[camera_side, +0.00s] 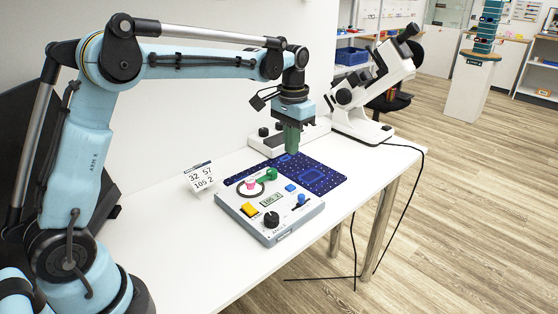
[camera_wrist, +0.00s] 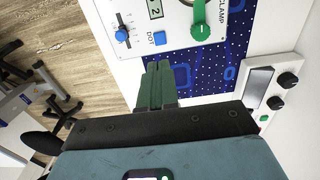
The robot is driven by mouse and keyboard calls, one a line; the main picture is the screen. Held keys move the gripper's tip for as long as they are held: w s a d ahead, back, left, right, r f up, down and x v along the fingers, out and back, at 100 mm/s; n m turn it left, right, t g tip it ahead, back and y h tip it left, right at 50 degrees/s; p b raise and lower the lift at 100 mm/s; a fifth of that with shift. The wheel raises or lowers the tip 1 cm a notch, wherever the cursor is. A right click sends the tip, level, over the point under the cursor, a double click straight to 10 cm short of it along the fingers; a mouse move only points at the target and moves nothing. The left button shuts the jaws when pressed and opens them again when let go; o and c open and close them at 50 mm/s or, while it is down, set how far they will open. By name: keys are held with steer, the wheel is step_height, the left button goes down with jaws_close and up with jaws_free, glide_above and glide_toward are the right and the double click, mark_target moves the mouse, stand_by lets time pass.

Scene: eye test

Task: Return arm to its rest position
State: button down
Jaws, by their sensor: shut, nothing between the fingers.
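My gripper (camera_side: 292,151) hangs at the end of my outstretched arm, pointing down over the back part of the dark blue dotted mat (camera_side: 328,181). Its green fingers are shut together with nothing between them; they also show closed in the wrist view (camera_wrist: 158,66). In the side view the fingertips are close to the mat; I cannot tell whether they touch it. The grey control box (camera_side: 302,222) lies in front of the gripper, apart from it. In the wrist view the box's green clamp lever (camera_wrist: 201,31) and blue DOT button (camera_wrist: 160,39) lie beyond the fingertips.
A number card (camera_side: 199,176) stands left of the box. A white device with black knobs (camera_side: 314,131) stands behind the gripper. A white microscope-like instrument (camera_side: 372,85) stands at the table's far end, its cable hanging off the edge. The white table's near part (camera_side: 160,240) is clear.

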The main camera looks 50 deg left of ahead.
steer(key=s+d+r+t, duration=0.3)
steer(key=s+r, duration=0.1)
steer(key=s, duration=0.5)
steer(key=s+d+f+t, duration=0.1)
steer(key=s+f+t, duration=0.3)
steer(key=s, duration=0.5)
steer(key=shift+s+d, duration=0.35)
steer(key=shift+s, duration=0.05)
